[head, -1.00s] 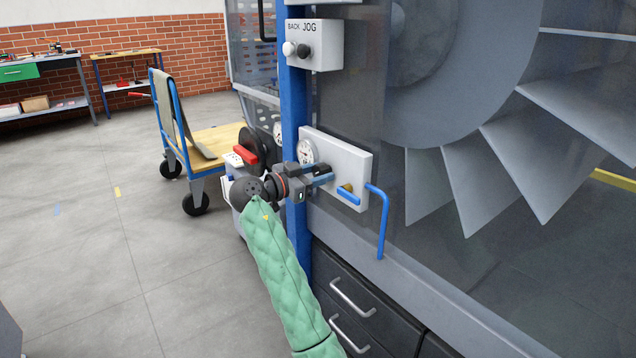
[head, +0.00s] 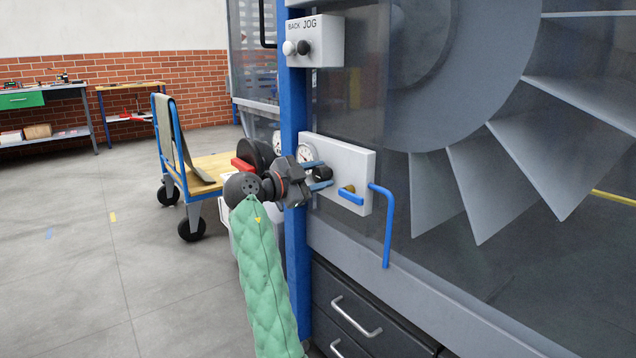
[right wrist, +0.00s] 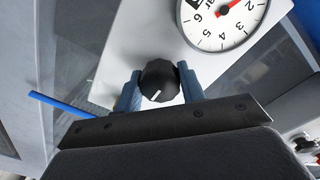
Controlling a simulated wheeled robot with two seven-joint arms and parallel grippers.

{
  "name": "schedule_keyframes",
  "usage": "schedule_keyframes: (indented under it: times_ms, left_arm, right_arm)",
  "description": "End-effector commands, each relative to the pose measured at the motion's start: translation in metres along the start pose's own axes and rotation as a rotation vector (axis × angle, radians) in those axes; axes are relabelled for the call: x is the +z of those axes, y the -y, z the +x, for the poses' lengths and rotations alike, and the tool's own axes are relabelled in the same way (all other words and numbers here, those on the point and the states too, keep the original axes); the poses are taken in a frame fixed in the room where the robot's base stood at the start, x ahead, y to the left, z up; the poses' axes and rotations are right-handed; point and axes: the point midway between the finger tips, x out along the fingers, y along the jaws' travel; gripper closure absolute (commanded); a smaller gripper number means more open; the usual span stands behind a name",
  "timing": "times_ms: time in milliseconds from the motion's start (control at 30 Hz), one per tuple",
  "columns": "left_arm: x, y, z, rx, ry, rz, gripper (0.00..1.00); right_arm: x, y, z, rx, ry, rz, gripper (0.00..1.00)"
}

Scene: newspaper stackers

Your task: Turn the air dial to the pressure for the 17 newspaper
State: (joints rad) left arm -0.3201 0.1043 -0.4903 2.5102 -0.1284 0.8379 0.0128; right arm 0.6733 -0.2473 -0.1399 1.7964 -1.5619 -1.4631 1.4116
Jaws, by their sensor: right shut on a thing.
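The air dial is a black knob with a white mark (right wrist: 160,80) on a pale grey panel (head: 352,165). In the right wrist view it sits between the two blue fingers of my right gripper (right wrist: 160,90), which is shut on it. In the head view my right gripper (head: 319,176) reaches the panel from the left, and its fingers partly cover the knob. A round white pressure gauge (right wrist: 222,22) is beside the knob. Its red needle points to the upper right, and its top is cut off. My left gripper is not in view. No newspaper shows.
A blue lever (head: 350,195) is right of the knob on the panel, and a bent blue handle (head: 386,230) is further right. A BACK JOG box (head: 316,42) is above on the blue post. A trolley (head: 200,172) stands behind at left. Open floor lies left.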

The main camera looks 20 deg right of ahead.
Motion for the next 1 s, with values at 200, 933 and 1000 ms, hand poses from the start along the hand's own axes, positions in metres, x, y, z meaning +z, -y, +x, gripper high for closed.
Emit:
schedule_keyframes:
  times_ms: [200, 933, 1000]
  left_arm:
    - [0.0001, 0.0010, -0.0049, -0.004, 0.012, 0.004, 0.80]
    - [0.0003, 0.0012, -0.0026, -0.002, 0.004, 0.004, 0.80]
    - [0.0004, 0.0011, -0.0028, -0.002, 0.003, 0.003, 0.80]
  right_arm:
    - [0.0000, -0.0005, 0.0002, 0.001, 0.000, 0.011, 0.83]
    - [-0.0002, -0.0004, 0.0007, 0.001, 0.000, 0.010, 0.39]
    - [-0.0004, -0.0006, 0.0018, 0.001, 0.000, 0.010, 0.39]
